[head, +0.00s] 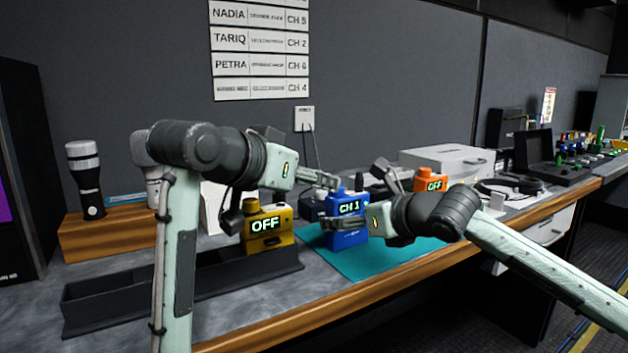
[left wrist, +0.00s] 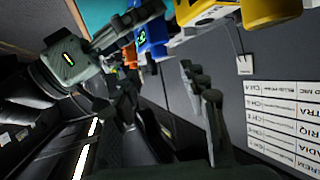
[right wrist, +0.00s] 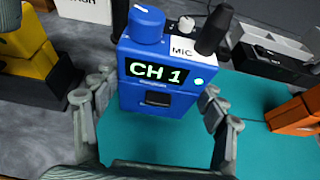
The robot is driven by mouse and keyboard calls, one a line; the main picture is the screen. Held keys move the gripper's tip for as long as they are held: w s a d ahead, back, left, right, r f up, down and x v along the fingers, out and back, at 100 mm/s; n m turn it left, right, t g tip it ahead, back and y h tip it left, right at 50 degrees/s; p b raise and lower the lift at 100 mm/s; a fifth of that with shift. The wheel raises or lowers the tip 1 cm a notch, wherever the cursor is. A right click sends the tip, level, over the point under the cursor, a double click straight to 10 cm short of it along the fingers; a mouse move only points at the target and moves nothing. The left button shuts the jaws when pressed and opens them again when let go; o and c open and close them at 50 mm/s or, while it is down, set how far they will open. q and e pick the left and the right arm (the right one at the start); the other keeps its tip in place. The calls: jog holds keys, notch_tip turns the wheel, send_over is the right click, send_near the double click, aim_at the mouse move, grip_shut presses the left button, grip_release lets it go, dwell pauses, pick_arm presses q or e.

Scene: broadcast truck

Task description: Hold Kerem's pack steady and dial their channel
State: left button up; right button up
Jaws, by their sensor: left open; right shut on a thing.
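The blue pack (head: 346,232) stands on the teal mat (head: 390,257), its display reading CH 1. In the right wrist view the blue pack (right wrist: 158,95) shows a round blue knob (right wrist: 146,24), a MIC label and a dark antenna on top. My right gripper (right wrist: 156,92) is shut on its sides. My left gripper (head: 327,183) is open at the top of the pack, near the knob; contact is unclear. The wall chart (head: 260,50) lists names with channels. Its top row is cut off in the head view; the left wrist view shows part of a KEREM row (left wrist: 307,164), channel unreadable.
An orange pack (head: 432,184) reading OFF is at right. A flashlight (head: 85,175) stands on a wooden block at the far left.

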jog(key=o, duration=1.4)
